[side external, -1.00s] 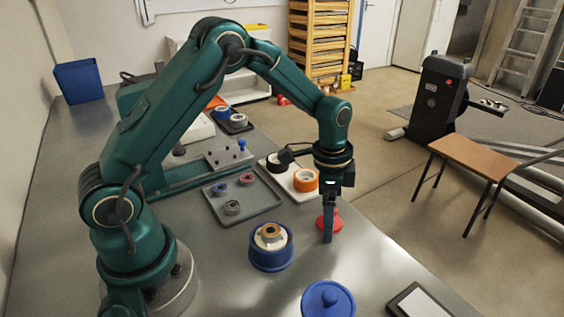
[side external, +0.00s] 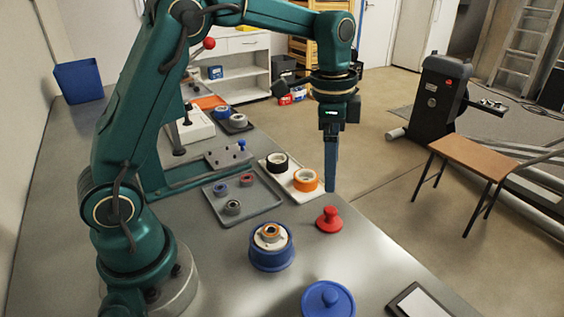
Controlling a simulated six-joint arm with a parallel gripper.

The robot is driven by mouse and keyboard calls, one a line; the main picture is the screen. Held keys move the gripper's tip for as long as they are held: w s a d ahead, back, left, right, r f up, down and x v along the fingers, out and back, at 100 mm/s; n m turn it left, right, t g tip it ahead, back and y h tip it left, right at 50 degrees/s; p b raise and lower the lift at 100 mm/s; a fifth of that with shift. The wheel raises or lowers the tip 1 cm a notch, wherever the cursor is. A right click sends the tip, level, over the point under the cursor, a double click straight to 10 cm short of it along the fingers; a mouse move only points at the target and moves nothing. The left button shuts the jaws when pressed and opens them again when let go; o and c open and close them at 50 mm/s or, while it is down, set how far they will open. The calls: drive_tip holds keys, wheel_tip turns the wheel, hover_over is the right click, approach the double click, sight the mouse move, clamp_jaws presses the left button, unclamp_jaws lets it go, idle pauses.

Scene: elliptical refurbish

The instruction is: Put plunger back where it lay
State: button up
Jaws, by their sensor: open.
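The red plunger (side external: 329,219), with a round knob on a wide disc base, stands upright on the metal bench. It is right of the blue round holder and behind the blue lid. My gripper (side external: 331,188) is raised above and behind the plunger in the picture, pointing down, apart from it and empty. From this side its fingers overlap, so the gap between them is hidden.
A blue holder (side external: 272,258) with a white and brass part inside stands left of the plunger. A blue knobbed lid (side external: 345,300) lies in front. A grey tray (side external: 262,206) and a white tray (side external: 298,197) hold rings. A dark-framed tablet (side external: 420,302) lies front right.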

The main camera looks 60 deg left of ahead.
drive_tip(key=s+r+n+t, duration=0.1)
drive_tip(key=s+n, duration=0.3)
drive_tip(key=s, duration=0.4)
drive_tip(key=s+r+n+t, duration=0.2)
drive_tip(key=s+n+t, duration=0.2)
drive_tip(key=s, duration=0.5)
drive_tip(key=shift+s+d+n+y, duration=0.15)
drive_tip(key=shift+n+y, duration=0.15)
drive_tip(key=shift+n, duration=0.2)
